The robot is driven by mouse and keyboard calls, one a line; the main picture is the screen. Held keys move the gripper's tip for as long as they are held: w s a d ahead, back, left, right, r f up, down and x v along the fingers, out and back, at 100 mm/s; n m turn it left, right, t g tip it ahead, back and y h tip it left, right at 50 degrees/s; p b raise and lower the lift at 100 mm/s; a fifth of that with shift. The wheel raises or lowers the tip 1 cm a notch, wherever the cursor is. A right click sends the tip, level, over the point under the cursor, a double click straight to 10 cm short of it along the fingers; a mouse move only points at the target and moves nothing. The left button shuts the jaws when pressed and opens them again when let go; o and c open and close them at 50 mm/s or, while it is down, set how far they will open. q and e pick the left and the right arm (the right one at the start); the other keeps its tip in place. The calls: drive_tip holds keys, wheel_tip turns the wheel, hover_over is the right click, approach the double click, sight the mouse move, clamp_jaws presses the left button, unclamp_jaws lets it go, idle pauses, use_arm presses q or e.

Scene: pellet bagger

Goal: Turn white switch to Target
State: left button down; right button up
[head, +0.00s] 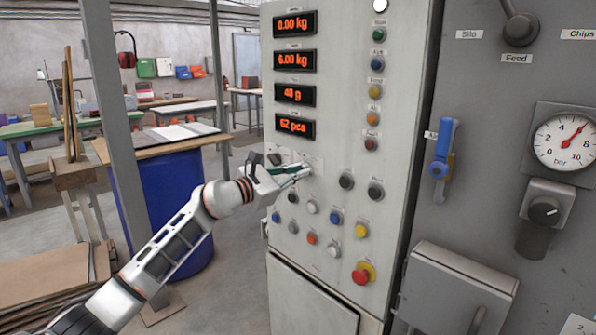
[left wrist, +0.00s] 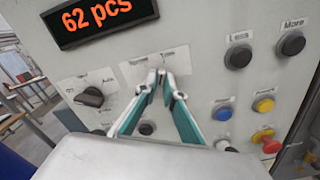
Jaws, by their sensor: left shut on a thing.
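The control panel (head: 333,215) of the bagger fills the middle of the head view. My left gripper (head: 302,171) reaches it from the left, just below the display reading 62 pcs. In the left wrist view my left gripper (left wrist: 163,82) has its teal fingers converging at a labelled plate (left wrist: 142,68). It is shut on the white switch, which the fingertips mostly hide. The switch's pointing direction is not clear, and the plate's lettering is too blurred to read surely. My right gripper is in neither view.
A black selector knob (left wrist: 91,97) sits left of the fingers. Two dark buttons, Less (left wrist: 238,57) and More (left wrist: 291,44), are to the right. Below are several coloured buttons and a red emergency stop (head: 362,274). A blue-handled valve (head: 442,150) is farther right.

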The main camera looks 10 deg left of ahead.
use_arm(q)
drive_tip(key=n+p, duration=0.6)
drive_tip(key=n, duration=0.1)
drive_tip(key=n+p, duration=0.4)
drive_tip(key=shift+w+a, duration=0.2)
drive_tip(key=shift+a, duration=0.1)
drive_tip(key=shift+f+n, duration=0.1)
drive_tip(key=shift+n, duration=0.2)
drive_tip(key=c, duration=2.1)
unclamp_jaws()
drive_tip(key=shift+c, duration=0.2)
